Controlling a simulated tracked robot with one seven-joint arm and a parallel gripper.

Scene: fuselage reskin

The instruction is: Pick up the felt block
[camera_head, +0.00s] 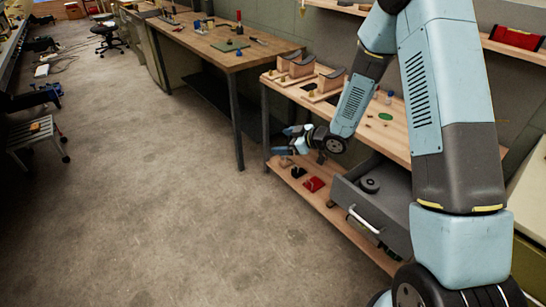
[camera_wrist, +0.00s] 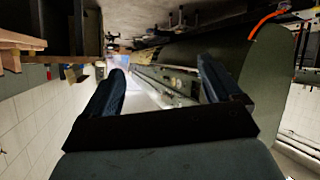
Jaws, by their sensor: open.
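My gripper (camera_head: 290,142) hangs beside the left end of the wooden workbench (camera_head: 398,128), between its top and its lower shelf. In the wrist view my gripper (camera_wrist: 160,68) has its two dark fingers spread wide, with nothing held between them. I cannot surely pick out the felt block in either view. Small items lie on the lower shelf below my gripper: a red one (camera_head: 314,184) and a black one (camera_head: 298,172). They are too small to tell what they are.
An open grey drawer (camera_head: 372,205) juts out under the workbench. Wooden cradles (camera_head: 300,70) stand on the bench top. A longer table (camera_head: 205,38) with tools is behind it. A grey stool (camera_head: 36,138) stands at the left. The concrete floor (camera_head: 150,190) between is mostly clear.

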